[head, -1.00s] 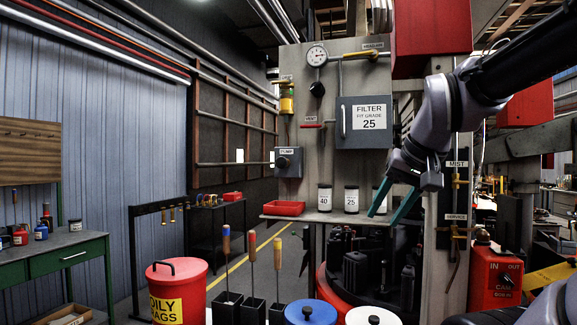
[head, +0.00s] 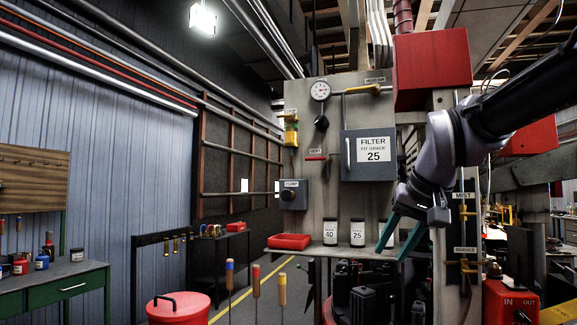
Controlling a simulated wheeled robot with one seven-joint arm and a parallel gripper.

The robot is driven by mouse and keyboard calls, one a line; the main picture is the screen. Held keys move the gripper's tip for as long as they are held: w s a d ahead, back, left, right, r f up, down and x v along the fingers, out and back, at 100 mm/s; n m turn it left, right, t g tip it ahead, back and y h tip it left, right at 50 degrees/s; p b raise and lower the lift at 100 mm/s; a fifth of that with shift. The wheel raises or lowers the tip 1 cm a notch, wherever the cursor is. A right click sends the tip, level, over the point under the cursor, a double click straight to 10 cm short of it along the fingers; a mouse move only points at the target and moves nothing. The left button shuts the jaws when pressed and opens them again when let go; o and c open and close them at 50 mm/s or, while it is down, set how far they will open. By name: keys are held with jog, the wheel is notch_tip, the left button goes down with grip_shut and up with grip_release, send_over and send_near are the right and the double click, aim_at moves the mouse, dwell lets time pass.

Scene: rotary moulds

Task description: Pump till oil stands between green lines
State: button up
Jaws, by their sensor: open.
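A grey panel (head: 325,190) carries the oil fittings. The oil level and the green lines are too small to read. A grey box with a dark round knob, labelled PUMP (head: 293,194), sits lower on the same edge. My gripper (head: 396,250) is open and empty, its two teal fingers pointing down in front of the shelf's right end. It is well to the right of the pump and oiler, touching neither.
A shelf (head: 320,253) below holds a red tray (head: 289,241) and canisters marked 40 (head: 329,231) and 25 (head: 357,232). A filter box (head: 369,156), gauge (head: 320,90) and red vent lever (head: 316,158) are on the panel. Upright wooden-handled tools (head: 255,281) stand in front.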

jog(key=shift+w, duration=0.15)
grip_shut()
jog(key=w+a+r+n+t, duration=0.2)
jog(key=w+n, duration=0.4)
jog(key=w, duration=0.1)
jog(key=w+a+r+n+t, duration=0.1)
jog(key=w+r+n+t, duration=0.15)
jog(key=w+n, duration=0.4)
jog(key=w+a+r+n+t+y, duration=0.2)
jog(key=w+a+n, duration=0.2)
jog(key=a+n, duration=0.2)
jog(key=w+a+r+n+t+y, duration=0.2)
jog(key=w+a+n, duration=0.3)
jog(key=n, duration=0.3)
jog(key=shift+a+r+t+y, duration=0.25)
jog(key=shift+a+t+y, duration=0.1)
jog(key=shift+t+y, duration=0.15)
jog(key=shift+w, duration=0.15)
